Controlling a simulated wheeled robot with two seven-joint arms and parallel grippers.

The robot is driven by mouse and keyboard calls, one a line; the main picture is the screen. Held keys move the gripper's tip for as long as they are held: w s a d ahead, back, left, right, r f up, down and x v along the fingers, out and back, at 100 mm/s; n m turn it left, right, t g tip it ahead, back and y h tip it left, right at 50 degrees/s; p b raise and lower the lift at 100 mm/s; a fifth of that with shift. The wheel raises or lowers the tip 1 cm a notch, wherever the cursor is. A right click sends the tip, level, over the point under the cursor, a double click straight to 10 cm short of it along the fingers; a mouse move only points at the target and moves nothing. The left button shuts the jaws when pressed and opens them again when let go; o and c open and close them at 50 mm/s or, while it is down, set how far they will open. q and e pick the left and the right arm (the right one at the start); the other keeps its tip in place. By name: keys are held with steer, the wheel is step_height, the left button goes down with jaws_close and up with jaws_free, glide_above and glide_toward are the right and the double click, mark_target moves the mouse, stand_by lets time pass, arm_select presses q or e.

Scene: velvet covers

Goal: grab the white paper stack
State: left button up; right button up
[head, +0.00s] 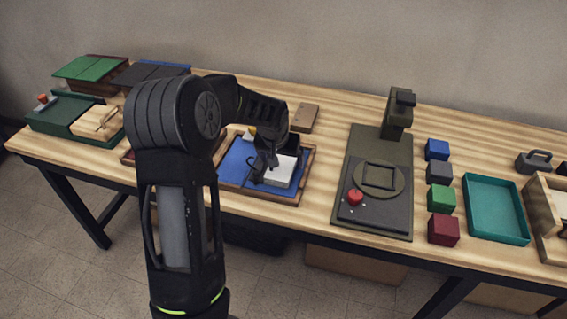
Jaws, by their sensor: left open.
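The white paper stack (281,172) is a small white block lying in a wooden tray (313,165) with a blue lining, at the middle left of the table. My left gripper (262,178) reaches down over this tray. It is open, with its fingers at the left side of the stack. The gripper hides part of the stack's left end, and I cannot tell whether a finger touches it. My right gripper is not in view.
A dark press (395,195) with a red button stands right of the tray. Blue, grey, green and red blocks (441,199) line up beside it, then a teal tray (497,236). A green box (50,112) and dark covers (140,74) lie left. A brown block (304,117) lies behind the tray.

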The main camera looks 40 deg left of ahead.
mark_target(282, 163)
arm_select(q)
steer(key=shift+x, duration=0.75)
steer(key=c, duration=1.7)
step_height(282, 163, up, 10)
steer(key=shift+r+b, duration=0.1)
steer(key=shift+b, duration=0.5)
